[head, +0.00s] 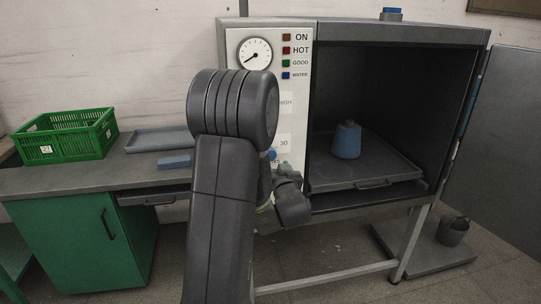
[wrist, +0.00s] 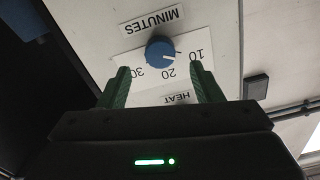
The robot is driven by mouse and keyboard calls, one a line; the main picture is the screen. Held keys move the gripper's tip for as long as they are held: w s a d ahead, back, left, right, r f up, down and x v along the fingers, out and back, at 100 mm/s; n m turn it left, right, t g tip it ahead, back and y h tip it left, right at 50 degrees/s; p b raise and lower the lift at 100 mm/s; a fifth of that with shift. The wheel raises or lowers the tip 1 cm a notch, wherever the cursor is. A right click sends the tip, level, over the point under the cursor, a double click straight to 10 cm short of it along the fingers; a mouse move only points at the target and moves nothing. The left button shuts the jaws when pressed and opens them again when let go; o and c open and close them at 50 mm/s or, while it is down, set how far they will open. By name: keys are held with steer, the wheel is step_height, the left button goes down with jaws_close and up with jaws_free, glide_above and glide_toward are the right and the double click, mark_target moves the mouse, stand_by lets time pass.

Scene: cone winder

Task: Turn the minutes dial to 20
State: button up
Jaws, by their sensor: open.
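The minutes dial (wrist: 158,48) is a round blue knob on a white plate, seen upside down in the wrist view. Its white mark points close to the 10, slightly toward the 20. The numbers 10, 20 and 30 and the label MINUTES (wrist: 152,20) are readable. My gripper (wrist: 160,72) is open and empty, its two green fingers apart, with the dial lying beyond and between their tips. I see no contact. In the head view a small blue part of the dial (head: 272,155) shows beside my arm, which hides most of the lower panel and the fingers.
The control panel (head: 300,85) has a gauge (head: 255,55) and several indicator lights. A green crate (head: 66,137) stands on the left bench. A HEAT label (wrist: 176,98) lies between my fingers.

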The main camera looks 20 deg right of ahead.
steer(key=x, duration=0.6)
steer(key=shift+p, duration=0.45)
steer(key=shift+c, duration=0.5)
steer(key=c, duration=0.9)
steer(key=shift+m, duration=0.3)
steer(key=m+b, duration=0.2)
steer(key=m, duration=0.9)
steer(key=shift+m, duration=0.3)
